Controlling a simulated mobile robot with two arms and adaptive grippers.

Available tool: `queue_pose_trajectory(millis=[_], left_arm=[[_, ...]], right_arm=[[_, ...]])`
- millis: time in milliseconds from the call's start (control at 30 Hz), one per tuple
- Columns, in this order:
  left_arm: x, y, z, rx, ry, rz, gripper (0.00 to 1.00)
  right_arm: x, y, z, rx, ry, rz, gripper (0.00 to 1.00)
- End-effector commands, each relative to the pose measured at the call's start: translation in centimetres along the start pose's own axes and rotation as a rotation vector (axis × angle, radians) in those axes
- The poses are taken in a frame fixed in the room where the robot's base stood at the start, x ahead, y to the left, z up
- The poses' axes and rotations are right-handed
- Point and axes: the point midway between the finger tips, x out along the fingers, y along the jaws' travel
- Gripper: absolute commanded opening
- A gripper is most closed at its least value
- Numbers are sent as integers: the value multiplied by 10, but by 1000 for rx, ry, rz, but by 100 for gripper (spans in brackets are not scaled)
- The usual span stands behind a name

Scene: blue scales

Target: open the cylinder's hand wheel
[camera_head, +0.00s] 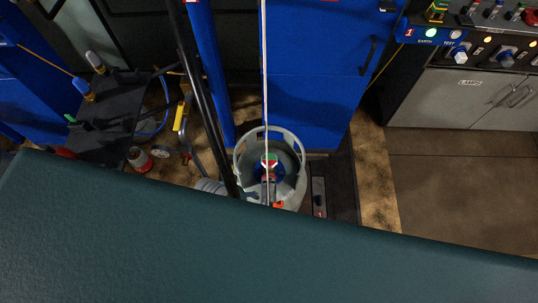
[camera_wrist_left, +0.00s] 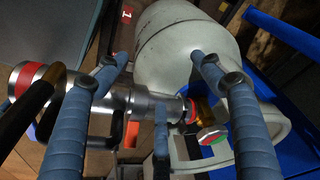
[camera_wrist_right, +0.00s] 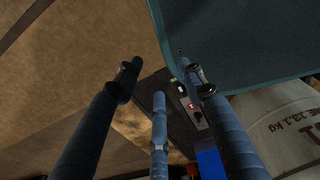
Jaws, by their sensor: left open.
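A pale grey gas cylinder (camera_head: 243,160) with an open collar stands by the blue cabinet in the head view. Its valve top with the red and green hand wheel (camera_head: 269,161) shows inside the collar. In the left wrist view the cylinder body (camera_wrist_left: 185,50) lies behind my left gripper (camera_wrist_left: 158,65). Its fingers are spread and empty. The hand wheel (camera_wrist_left: 212,137) and a brass valve (camera_wrist_left: 204,108) show beside the right finger, apart from it as far as I can tell. My right gripper (camera_wrist_right: 163,72) has spread, empty fingers; the cylinder (camera_wrist_right: 285,130) is to its right.
A large teal surface (camera_head: 200,240) fills the foreground. A blue cabinet (camera_head: 315,100) stands behind the cylinder. A scale panel (camera_head: 319,195) is at its right. A dark stand with tools (camera_head: 108,110) is at the left. Floor at the right (camera_head: 450,190) is clear.

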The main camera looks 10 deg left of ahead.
Motion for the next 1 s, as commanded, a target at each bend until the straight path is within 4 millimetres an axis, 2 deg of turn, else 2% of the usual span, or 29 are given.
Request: queue_pose_trajectory(millis=[33, 100, 367, 500, 633, 800, 900, 1000], left_arm=[[-13, 8, -30, 85, 31, 22, 68], [-23, 22, -60, 227, 55, 59, 68], [-40, 66, -138, 811, 116, 153, 68], [-50, 75, -170, 1228, 114, 184, 68], [-59, 61, -189, 1628, 68, 204, 68], [-73, 23, -201, 2026, -33, 244, 68], [-80, 1, -205, 2172, -86, 270, 68], [-86, -13, -208, 2259, -119, 291, 68]], right_arm=[[-1, -1, 4, 0, -6, -1, 40], [-1, -1, 8, -1, -11, -1, 40], [-3, -2, 29, -2, -41, -2, 40], [-4, 0, 30, -3, -41, 0, 40], [-4, 3, 24, -4, -34, 3, 40], [-4, 5, 14, -4, -17, 6, 40], [-4, 6, 12, -3, -15, 6, 40], [-4, 6, 13, -3, -16, 6, 40]])
